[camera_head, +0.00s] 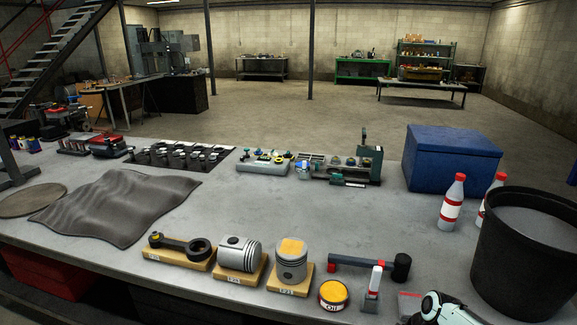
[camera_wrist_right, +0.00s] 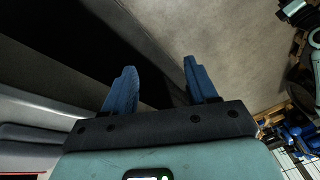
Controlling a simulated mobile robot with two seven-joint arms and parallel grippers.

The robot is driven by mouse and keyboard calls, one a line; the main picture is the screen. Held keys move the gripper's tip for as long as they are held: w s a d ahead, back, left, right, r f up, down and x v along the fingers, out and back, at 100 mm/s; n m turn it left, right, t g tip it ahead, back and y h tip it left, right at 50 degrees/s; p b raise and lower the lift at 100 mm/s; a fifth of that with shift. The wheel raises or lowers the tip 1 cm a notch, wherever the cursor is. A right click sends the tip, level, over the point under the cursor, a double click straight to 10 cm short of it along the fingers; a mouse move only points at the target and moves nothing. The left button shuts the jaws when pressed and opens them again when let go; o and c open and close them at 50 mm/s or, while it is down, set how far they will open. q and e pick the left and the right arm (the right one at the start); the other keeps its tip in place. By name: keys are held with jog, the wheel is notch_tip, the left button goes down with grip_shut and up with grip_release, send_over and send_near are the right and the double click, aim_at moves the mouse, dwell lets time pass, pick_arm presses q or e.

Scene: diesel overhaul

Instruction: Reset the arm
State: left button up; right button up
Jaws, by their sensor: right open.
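My right gripper (camera_wrist_right: 160,70) shows in the right wrist view, with its two blue fingers spread apart and nothing between them. Beyond the fingers are a dark area and a plain grey-beige surface. In the head view, a white and teal part of my right arm shows at the bottom right edge, by the front of the workbench (camera_head: 215,205). The right fingertips cannot be made out there. My left gripper is in neither view.
At right are a black bucket (camera_head: 515,270), red-white bottles (camera_head: 452,203) and a blue box (camera_head: 450,165). The bench middle is clear.

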jog(key=s+a+f+m+p, duration=0.1)
jog(key=s+f+m, duration=0.15)
jog(key=f, duration=0.35)
jog(key=s+a+f+m, duration=0.1)
jog(key=s+a+f, duration=0.15)
jog(key=f, duration=0.35)
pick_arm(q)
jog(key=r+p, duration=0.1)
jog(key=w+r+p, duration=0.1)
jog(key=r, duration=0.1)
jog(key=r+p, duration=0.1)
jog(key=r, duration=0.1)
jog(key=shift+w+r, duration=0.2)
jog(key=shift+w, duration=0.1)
pick_arm(e)
jog(key=s+a+f+m, duration=0.2)
jog(key=s+f+m, duration=0.1)
jog(key=s, duration=0.4)
jog(key=s+a+f+m+g, duration=0.1)
jog(key=s+a+f+m, duration=0.2)
jog(key=s+f, duration=0.3)
jog(key=s+a+f+m, duration=0.3)
jog(key=s+f+m, duration=0.1)
jog(key=s, duration=0.6)
jog(key=shift+f, duration=0.35)
